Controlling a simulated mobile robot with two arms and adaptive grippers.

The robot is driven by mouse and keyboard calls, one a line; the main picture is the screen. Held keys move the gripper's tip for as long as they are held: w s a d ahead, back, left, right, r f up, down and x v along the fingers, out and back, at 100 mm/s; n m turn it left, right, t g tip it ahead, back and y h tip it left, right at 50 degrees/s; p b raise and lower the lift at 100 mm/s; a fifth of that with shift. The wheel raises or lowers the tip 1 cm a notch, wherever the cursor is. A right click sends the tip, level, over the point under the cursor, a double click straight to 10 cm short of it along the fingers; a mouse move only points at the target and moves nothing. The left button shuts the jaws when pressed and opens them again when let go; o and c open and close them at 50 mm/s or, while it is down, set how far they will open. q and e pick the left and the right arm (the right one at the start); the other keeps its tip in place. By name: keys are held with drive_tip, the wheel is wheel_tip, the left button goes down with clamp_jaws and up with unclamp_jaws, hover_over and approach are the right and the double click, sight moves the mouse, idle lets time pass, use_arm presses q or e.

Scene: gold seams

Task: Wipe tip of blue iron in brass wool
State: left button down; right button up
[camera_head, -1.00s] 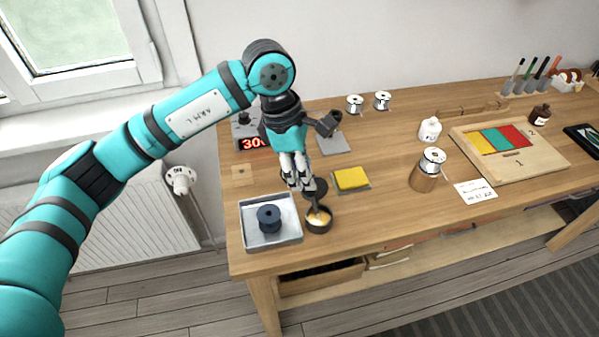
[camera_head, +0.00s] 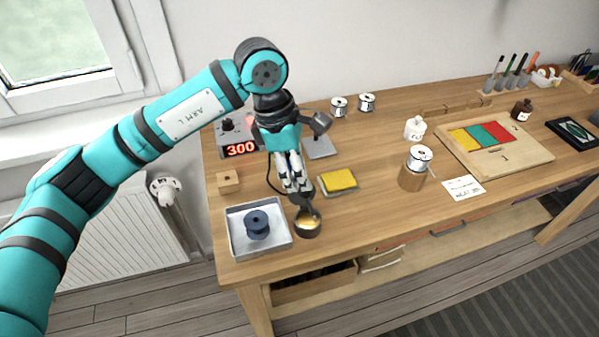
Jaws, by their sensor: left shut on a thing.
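My left gripper (camera_head: 295,187) is shut on the soldering iron (camera_head: 303,200), above the front left of the workbench. The iron looks dark here; the fingers hide much of its handle, so its blue is hard to make out. It slants down to a small dark round cup (camera_head: 308,233) of golden brass wool (camera_head: 306,223). Its lower end is at the cup's opening; the tip itself is hidden or too small to make out, so I cannot tell how deep it sits. My right gripper is out of view.
A metal tray (camera_head: 236,243) with a dark spool (camera_head: 257,224) stands just left of the cup. A yellow sponge (camera_head: 339,180) lies close behind it on the right. The station (camera_head: 240,138) reading 300 is behind. The bench (camera_head: 385,218) is clear to the right.

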use_arm(q)
drive_tip(key=shift+s+a, duration=0.1)
drive_tip(key=shift+a, duration=0.4)
drive_tip(key=shift+s+a+b, duration=0.2)
drive_tip(key=shift+a+b, duration=0.15)
drive_tip(key=shift+a, duration=0.15)
drive_tip(key=shift+s+a+b, duration=0.15)
drive_tip(key=shift+a+b, duration=0.2)
drive_tip(key=shift+a, duration=0.1)
drive_tip(key=shift+r, duration=0.1)
